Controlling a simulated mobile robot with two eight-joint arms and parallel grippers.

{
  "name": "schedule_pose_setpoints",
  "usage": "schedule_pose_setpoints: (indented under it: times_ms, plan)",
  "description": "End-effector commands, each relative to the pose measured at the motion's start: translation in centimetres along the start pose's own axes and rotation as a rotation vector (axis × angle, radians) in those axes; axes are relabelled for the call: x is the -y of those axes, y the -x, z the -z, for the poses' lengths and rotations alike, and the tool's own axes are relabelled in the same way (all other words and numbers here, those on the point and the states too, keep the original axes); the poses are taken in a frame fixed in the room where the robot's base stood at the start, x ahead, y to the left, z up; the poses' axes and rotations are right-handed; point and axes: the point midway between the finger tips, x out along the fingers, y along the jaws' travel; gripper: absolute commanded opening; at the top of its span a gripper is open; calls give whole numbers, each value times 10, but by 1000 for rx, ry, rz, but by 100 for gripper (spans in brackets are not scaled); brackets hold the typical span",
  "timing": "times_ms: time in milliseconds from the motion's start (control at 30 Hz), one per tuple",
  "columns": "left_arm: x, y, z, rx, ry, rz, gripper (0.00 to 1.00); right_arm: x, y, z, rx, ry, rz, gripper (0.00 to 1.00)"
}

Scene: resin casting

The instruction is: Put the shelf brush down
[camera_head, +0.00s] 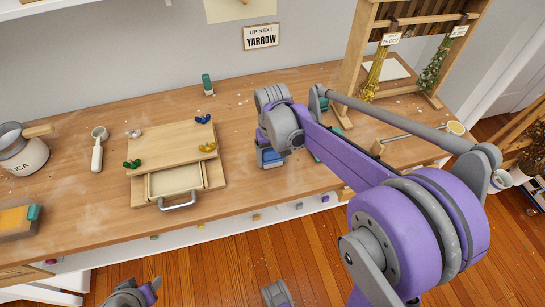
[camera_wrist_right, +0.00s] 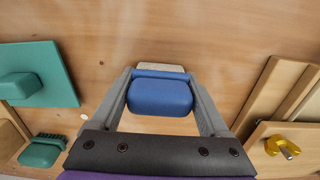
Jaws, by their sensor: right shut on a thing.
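The shelf brush appears as a rounded blue block (camera_wrist_right: 160,95) with a pale edge, between the fingers in the right wrist view. Its blue side (camera_head: 270,156) also shows below the wrist in the head view. My right gripper (camera_wrist_right: 163,100) is shut on it, a finger on each side. It is low over the bench (camera_head: 240,190), right of the wooden mould box. I cannot tell whether the brush touches the bench top.
A wooden box with a metal handle (camera_head: 178,201) and coloured clamps (camera_head: 207,147) stands to the left. A teal pad (camera_wrist_right: 45,72) and a teal brush (camera_wrist_right: 42,150) lie on the other side. A wooden drying rack (camera_head: 350,75) stands at the back right. Bench before the box's right side is clear.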

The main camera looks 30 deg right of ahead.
Motion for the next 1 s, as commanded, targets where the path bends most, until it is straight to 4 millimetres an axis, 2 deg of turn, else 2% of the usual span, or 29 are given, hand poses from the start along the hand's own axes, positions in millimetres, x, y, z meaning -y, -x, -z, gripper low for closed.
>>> schedule_pose_setpoints:
  times_ms: [333, 367, 433, 467, 767, 867, 1000]
  plan:
    - [0, -2, -2, 1, 0, 0, 50, 0, -4, 0, 0, 0, 0, 18]
    - [0, -2, -1, 1, 0, 0, 50, 0, -4, 0, 0, 0, 0, 84]
    - [0, -2, -1, 1, 0, 0, 50, 0, -3, 0, 0, 0, 0, 97]
    - [0, -2, -1, 1, 0, 0, 50, 0, -3, 0, 0, 0, 0, 100]
    - [0, 2, 1, -1, 0, 0, 50, 0, 2, 0, 0, 0, 0, 100]
    - [0, 2, 1, -1, 0, 0, 50, 0, 14, 0, 0, 0, 0, 100]
    - [0, 6, 4, -2, 0, 0, 50, 0, 43, 0, 0, -1, 0, 100]
